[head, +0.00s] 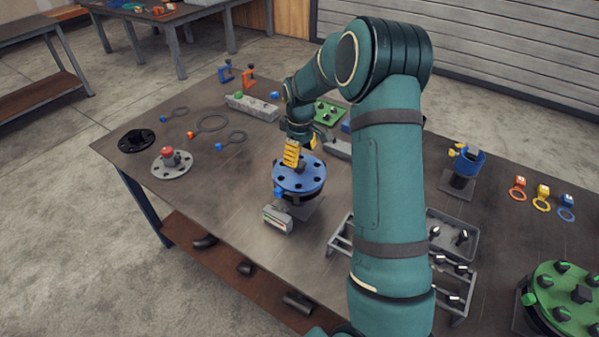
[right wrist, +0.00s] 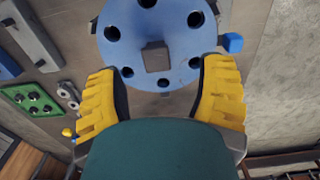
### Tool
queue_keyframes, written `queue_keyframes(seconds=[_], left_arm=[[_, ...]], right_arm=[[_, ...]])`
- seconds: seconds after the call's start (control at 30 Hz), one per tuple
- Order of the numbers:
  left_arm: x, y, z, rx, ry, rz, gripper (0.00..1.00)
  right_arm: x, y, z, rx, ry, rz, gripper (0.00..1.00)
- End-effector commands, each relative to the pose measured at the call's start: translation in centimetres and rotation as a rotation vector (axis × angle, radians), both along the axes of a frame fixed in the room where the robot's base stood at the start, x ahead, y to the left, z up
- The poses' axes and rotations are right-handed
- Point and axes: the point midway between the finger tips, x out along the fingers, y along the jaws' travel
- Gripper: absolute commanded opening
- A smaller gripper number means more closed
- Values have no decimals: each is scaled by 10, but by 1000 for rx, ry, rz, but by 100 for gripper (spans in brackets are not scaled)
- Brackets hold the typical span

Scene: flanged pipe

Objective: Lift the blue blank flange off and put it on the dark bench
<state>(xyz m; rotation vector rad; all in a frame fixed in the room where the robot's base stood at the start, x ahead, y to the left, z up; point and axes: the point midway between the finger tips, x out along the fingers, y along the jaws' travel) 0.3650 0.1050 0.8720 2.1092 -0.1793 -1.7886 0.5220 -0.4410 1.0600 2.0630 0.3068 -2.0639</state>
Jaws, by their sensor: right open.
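The blue blank flange (head: 299,176) is a round disc with several dark bolt holes and a dark square knob (right wrist: 156,57) in its middle. It lies on top of the flanged pipe on the dark bench (head: 226,190). My right gripper (head: 301,158) has yellow fingers and is right above the flange. In the right wrist view its fingers (right wrist: 160,92) are spread apart near the flange's lower edge, with the knob beyond and between them and nothing held. Whether the fingers touch the flange cannot be told. My left gripper does not show.
A small grey gauge box (head: 278,219) sits in front of the pipe. A grey disc with a red knob (head: 172,163) and a black flange (head: 137,141) lie at left. A rack (head: 342,236) stands right. Bare bench lies left of the pipe.

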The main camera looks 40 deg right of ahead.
Motion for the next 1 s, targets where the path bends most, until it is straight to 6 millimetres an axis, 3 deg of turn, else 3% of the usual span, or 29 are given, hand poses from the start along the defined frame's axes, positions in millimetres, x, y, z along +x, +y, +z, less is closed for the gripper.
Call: queue_keyframes(seconds=[0.33, 0.67, 0.87, 1.0], left_arm=[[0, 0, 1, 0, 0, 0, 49], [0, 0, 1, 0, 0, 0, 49], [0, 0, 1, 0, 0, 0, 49], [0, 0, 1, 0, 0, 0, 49]], right_arm=[[6, -4, -44, 0, 1, 0, 69], [6, -3, -50, 0, 0, 0, 70], [6, -3, -50, 0, 0, 0, 0], [6, -3, -49, -1, -2, 0, 0]])
